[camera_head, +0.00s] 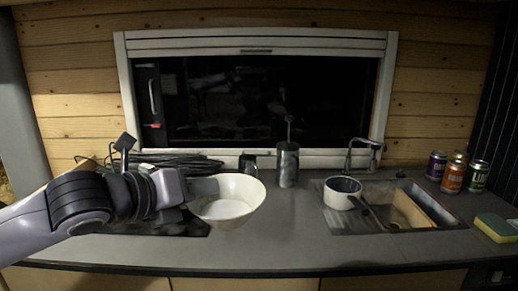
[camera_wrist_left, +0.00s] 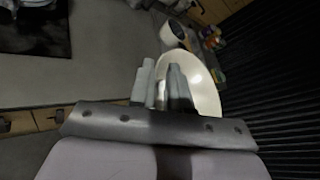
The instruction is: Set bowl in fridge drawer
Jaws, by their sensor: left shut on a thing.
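A white bowl (camera_head: 228,206) is upright, or nearly so, over the grey counter in the head view, left of the middle. My left gripper (camera_head: 192,188) reaches in from the left and is shut on the bowl's left rim. In the left wrist view, the fingers (camera_wrist_left: 163,78) are closed at the rim of the bowl (camera_wrist_left: 206,88). The bowl looks empty. I cannot tell how far it is above the counter. My right gripper is in neither view. No open fridge drawer shows.
A grey canister (camera_head: 288,165) stands behind the bowl, and coiled cable (camera_head: 180,163) lies at the back left. A white pot (camera_head: 342,193) is by the sink (camera_head: 438,211). Several cans (camera_head: 453,174) and a sponge (camera_head: 496,228) are at the right. The front counter (camera_head: 310,246) is clear.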

